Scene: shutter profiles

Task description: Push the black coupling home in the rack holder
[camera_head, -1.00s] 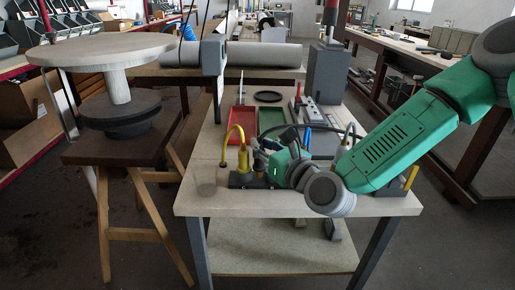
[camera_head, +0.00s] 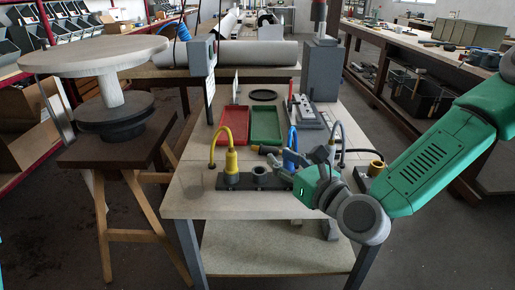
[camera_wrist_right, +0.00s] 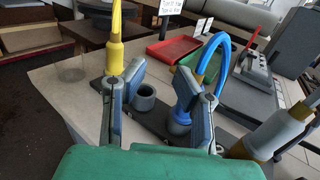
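The rack holder (camera_head: 243,185) is a dark strip near the table's front edge. It holds an upright yellow coupling (camera_head: 231,165), an empty grey socket ring (camera_head: 259,172) and a blue coupling with a blue hose (camera_head: 292,150). The wrist view also shows the yellow coupling (camera_wrist_right: 115,55), the socket ring (camera_wrist_right: 143,97) and a grey coupling with a brass ring (camera_wrist_right: 270,130). A dark part with a brass ring (camera_head: 376,165) at the right may be the black coupling; its seating is unclear. My right gripper (camera_wrist_right: 160,105) is open and empty, above the holder's near side. My left gripper is out of view.
A red tray (camera_head: 228,127) and a green tray (camera_head: 266,124) lie behind the holder. A dark ring (camera_head: 263,95) and a grey stand (camera_head: 320,70) are further back. The table's left front corner is bare. Hoses arch above the holder.

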